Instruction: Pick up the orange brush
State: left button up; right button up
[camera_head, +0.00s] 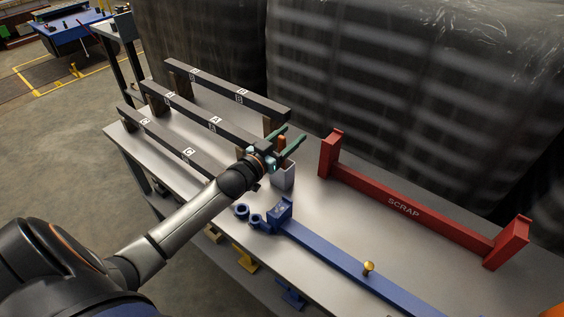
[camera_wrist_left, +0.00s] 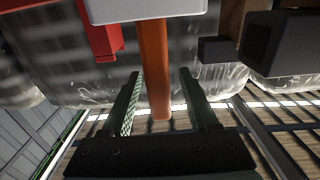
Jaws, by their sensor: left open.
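The orange brush shows as an upright orange handle (camera_head: 281,143) in the head view, standing in a light grey cup (camera_head: 284,178). My left gripper (camera_head: 292,136) is open above the cup, with its green-padded fingers on either side of the handle. In the left wrist view, the orange handle (camera_wrist_left: 157,62) runs from the grey cup (camera_wrist_left: 150,9) in between the two open fingers (camera_wrist_left: 160,74). Gaps show on both sides of the handle, so the fingers do not appear to touch it. The brush's lower end is hidden in the cup. My right gripper is not in view.
Dark rails marked A, B (camera_head: 228,91) and C stand left of the cup on the grey table (camera_head: 309,215). A red SCRAP rack (camera_head: 404,208) is to the right. A blue bar (camera_head: 350,262) with a brass knob lies in front. Wrapped stacks (camera_head: 420,90) rise behind.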

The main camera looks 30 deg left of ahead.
pick_arm(q)
jog(key=shift+w, duration=0.1)
grip_shut()
dwell(0.4)
